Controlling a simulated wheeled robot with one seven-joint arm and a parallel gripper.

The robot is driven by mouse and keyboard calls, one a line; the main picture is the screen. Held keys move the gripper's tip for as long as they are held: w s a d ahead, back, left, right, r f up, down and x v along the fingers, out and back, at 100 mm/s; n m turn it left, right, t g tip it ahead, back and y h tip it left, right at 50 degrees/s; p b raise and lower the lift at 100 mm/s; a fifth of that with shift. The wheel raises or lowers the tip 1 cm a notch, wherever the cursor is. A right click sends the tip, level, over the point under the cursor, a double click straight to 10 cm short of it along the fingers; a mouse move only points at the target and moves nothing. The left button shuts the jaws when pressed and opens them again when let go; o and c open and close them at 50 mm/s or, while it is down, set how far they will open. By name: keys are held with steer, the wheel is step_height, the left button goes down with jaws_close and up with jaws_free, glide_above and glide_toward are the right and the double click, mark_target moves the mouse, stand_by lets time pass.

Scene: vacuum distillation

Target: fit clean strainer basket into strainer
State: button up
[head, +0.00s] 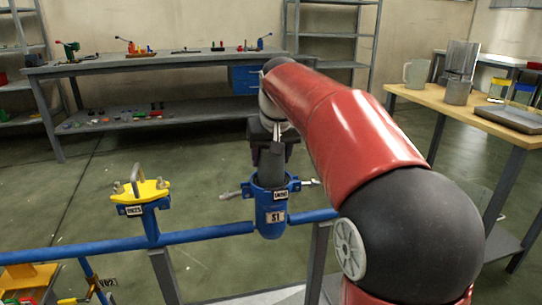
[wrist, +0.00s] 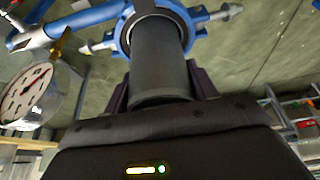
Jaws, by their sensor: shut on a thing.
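The strainer basket (head: 270,166) is a dark grey cylinder. It stands roughly upright with its lower end at the strainer's mouth; I cannot tell how deep it reaches. My gripper (head: 272,138) is above the strainer, shut on the basket's upper part. In the wrist view the basket (wrist: 160,62) runs from between my gripper's fingers (wrist: 160,88) to the blue strainer ring (wrist: 124,38). The fingertips are partly hidden behind the basket.
A yellow cover with a handle (head: 150,190) sits on a blue post left of the strainer. Swing bolts (head: 232,194) stick out from the strainer's sides. A pressure gauge (wrist: 28,95) is close by in the wrist view. A wooden-topped table (head: 470,110) stands at right.

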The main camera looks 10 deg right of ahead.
steer(key=shift+f+b, duration=0.4)
steer(key=shift+f, duration=0.2)
steer(key=o, duration=1.1)
steer(key=shift+c, duration=0.2)
steer(key=p+v, duration=0.3)
steer(key=v, duration=1)
steer(key=s+f+t, duration=0.1)
steer(key=s+f, duration=2)
steer(key=s, duration=0.3)
steer(key=shift+f, duration=0.35)
